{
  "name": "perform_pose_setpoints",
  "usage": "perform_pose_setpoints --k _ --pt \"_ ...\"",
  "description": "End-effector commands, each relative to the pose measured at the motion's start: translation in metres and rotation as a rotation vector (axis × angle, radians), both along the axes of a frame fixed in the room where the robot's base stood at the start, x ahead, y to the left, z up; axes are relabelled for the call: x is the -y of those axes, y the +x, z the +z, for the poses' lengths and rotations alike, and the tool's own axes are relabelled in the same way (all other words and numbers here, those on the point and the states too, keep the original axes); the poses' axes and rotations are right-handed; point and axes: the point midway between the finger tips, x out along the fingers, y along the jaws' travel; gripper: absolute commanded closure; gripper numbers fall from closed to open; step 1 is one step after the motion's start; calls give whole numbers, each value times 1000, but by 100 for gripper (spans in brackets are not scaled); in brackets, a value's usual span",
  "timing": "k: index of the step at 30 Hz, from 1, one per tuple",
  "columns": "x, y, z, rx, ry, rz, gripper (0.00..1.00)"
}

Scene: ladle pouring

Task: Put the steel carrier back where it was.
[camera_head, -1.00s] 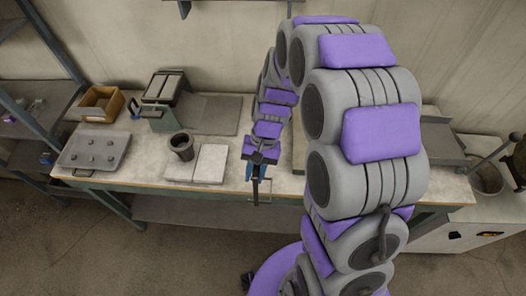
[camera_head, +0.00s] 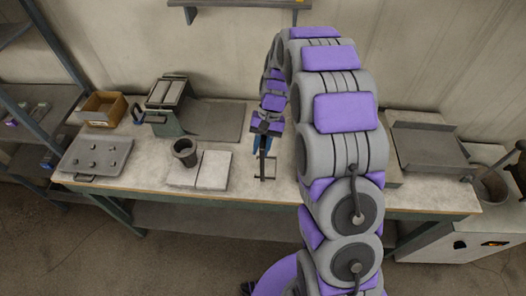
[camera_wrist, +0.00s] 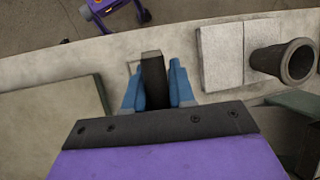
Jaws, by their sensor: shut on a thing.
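My gripper (camera_head: 262,147) is over the front part of the bench, right of two pale blocks. Its blue fingers are shut on a dark bar, which I take as the steel carrier (camera_head: 263,166). The bar points down toward the bench top; whether it touches cannot be told. A thin dark rectangular outline shows on both sides of its lower end; I cannot tell if this is part of the carrier or a mark on the bench. In the wrist view the carrier (camera_wrist: 152,70) stands between the blue fingers, hiding part of that outline.
A dark cup (camera_head: 185,152) stands on the pale blocks (camera_head: 212,170) to the left. A grey plate with knobs (camera_head: 96,155), a cardboard box (camera_head: 103,107) and a grey machine (camera_head: 168,105) are further left. A metal tray (camera_head: 428,147) lies at the right. My arm hides the middle right of the bench.

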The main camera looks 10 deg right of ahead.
Motion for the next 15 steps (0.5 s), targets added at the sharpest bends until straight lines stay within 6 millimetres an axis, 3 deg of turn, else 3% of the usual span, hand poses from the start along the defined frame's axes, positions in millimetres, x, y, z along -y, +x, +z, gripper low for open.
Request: perform_pose_setpoints --k 6,15 --pt "4 -1 -30 -4 6 1 100" --pt "9 -1 -30 -3 11 1 100"
